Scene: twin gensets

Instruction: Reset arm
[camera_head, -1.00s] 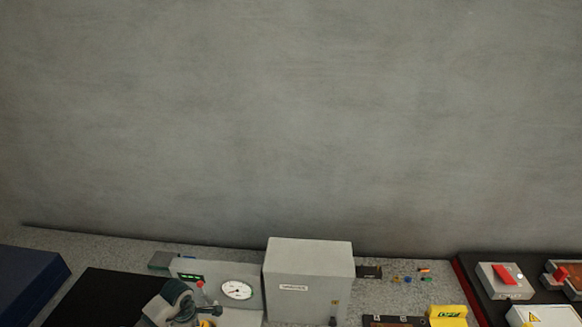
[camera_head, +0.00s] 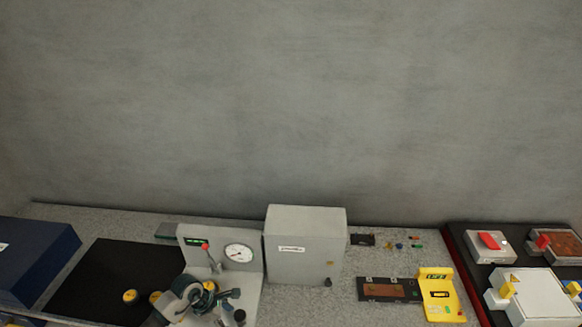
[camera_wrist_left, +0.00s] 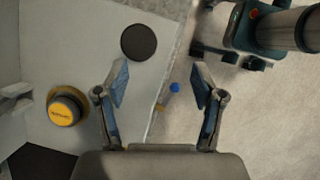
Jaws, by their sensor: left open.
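My left arm comes in at the bottom of the head view, with the left gripper (camera_head: 228,300) in front of the grey gauge stand (camera_head: 222,267). In the left wrist view the left gripper (camera_wrist_left: 162,90) has its two fingers wide apart, with nothing between them. The stand carries a white dial (camera_head: 239,253), a green display and a red-knobbed lever (camera_head: 206,248). A yellow button (camera_wrist_left: 65,112) and a black disc (camera_wrist_left: 138,41) lie to the left of and beyond the fingers in the wrist view. My right gripper is not seen.
A grey cabinet (camera_head: 305,246) stands right of the gauge stand. A black mat (camera_head: 110,275) and a blue case (camera_head: 40,255) are at the left. A yellow device (camera_head: 438,295) and a dark tray (camera_head: 454,242) with boxes are at the right. Small coloured parts lie behind.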

